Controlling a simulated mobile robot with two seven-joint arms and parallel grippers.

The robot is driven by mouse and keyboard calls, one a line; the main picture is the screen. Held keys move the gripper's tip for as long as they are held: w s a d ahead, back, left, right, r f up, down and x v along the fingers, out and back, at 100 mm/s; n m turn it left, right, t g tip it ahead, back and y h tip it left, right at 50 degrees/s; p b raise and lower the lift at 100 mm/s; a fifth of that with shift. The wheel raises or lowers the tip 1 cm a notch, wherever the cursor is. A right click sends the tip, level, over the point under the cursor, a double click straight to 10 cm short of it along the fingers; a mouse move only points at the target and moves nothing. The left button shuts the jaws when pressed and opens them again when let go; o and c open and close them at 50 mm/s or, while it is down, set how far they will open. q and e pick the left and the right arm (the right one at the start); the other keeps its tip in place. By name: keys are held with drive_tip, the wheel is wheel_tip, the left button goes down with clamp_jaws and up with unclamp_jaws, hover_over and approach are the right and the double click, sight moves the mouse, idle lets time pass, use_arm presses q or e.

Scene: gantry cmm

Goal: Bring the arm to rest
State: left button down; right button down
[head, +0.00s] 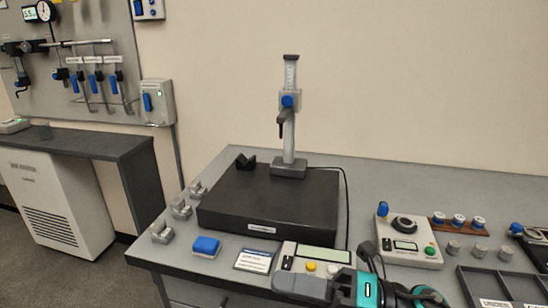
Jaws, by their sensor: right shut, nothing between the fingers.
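My right gripper (286,284) shows at the bottom centre, at the front of the bench. Its arm, with a teal band, comes in from the lower right. The gripper is shut and empty. It is in front of a grey control box (312,258) with a display and yellow and white buttons, and covers part of it. I cannot tell whether they touch. My left gripper is not in view.
A black granite plate (270,200) bears a height gauge stand (290,120). A blue block (206,246), a card (254,261) and small metal blocks (181,208) lie left. A dial device (407,240), metal cylinders (479,252) and a dark tray (500,287) stand right.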

drive_tip(key=w+d+f+m+t+h, duration=0.2)
drive_tip(key=d+f+m+t+h, duration=0.4)
drive_tip(key=m, duration=0.8)
drive_tip(key=w+d+f+m+t+h, duration=0.1)
drive_tip(key=d+f+m+t+h, duration=0.5)
drive_tip(key=m, duration=0.7)
drive_tip(key=s+d+f+m+g+h, duration=0.1)
drive_tip(key=s+f+m+g+h, duration=0.1)
drive_tip(key=f, duration=0.5)
drive_tip(key=s+d+f+m+g+h, duration=0.2)
drive_tip(key=s+f+m+h, duration=0.1)
drive_tip(key=s+f+m, duration=0.3)
wheel_tip(320, 180, down, 2)
drive_tip(key=shift+s+f+m+h, duration=0.25)
drive_tip(key=shift+s+m+h, duration=0.15)
drive_tip(key=shift+s, duration=0.55)
